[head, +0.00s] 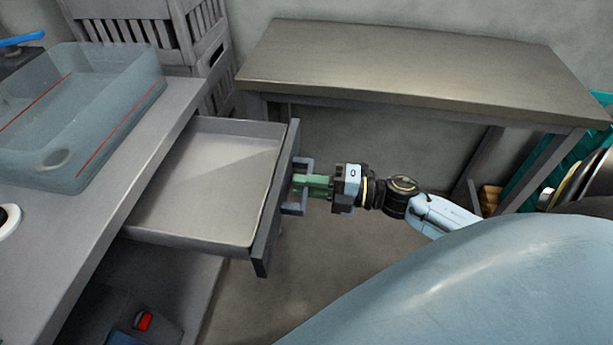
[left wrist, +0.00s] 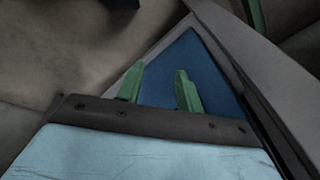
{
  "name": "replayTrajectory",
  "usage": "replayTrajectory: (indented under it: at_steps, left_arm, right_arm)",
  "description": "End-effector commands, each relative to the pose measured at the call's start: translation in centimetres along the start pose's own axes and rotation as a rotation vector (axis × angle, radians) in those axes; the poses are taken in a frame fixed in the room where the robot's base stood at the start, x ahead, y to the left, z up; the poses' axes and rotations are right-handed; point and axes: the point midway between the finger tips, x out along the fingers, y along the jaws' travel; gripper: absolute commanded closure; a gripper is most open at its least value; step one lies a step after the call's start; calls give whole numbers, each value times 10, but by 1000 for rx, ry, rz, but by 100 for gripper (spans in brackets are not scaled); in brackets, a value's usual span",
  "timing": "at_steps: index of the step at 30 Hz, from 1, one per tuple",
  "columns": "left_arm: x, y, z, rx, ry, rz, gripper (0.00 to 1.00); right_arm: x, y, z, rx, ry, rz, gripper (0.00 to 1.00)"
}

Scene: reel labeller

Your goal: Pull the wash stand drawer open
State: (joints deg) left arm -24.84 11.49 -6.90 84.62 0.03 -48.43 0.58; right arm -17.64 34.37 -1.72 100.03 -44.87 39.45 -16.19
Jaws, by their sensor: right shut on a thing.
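The wash stand (head: 150,130) is a grey table at the left in the head view. Its drawer (head: 215,185) stands well out from the stand, and its light inside looks empty. The drawer front (head: 270,215) carries a grey bracket-shaped handle (head: 304,165). My right gripper (head: 303,182) has its green fingers shut on the handle, reaching it from the right. My left gripper (left wrist: 160,88) shows only in the left wrist view. Its two green fingers are apart with nothing between them, in front of a blue surface.
A see-through basin (head: 130,95) with red lines stands on the wash stand. A dark-topped table (head: 420,75) is at the back, with grey slatted crates (head: 190,30) to its left. Teal racks with discs (head: 570,180) are at the right. Bare floor lies right of the drawer.

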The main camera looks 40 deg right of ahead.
Motion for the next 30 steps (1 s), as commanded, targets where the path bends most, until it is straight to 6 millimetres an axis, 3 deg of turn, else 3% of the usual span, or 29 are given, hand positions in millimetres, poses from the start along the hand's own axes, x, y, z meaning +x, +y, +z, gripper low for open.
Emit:
replayTrajectory:
  at_steps: [2, 3, 7, 19, 23, 30]
  left_arm:
    - [0, 0, 0, 0, 0, 0, 64]
    - [0, 0, 0, 0, 0, 0, 64]
    - [0, 0, 0, 0, 0, 0, 64]
    - [-1, 0, -1, 0, 2, 1, 64]
    - [0, 0, 1, 1, 7, 1, 64]
    - [14, 4, 20, 8, -17, 6, 64]
  right_arm:
    - [0, 0, 0, -1, 1, 0, 100]
    - [0, 0, 0, -1, 1, 0, 76]
    - [0, 0, 0, -1, 0, 0, 59]
    - [-8, -1, 0, 2, -1, -2, 58]
    - [-29, 0, 0, 2, -2, -4, 58]
    - [-85, 0, 0, 2, -2, -5, 58]
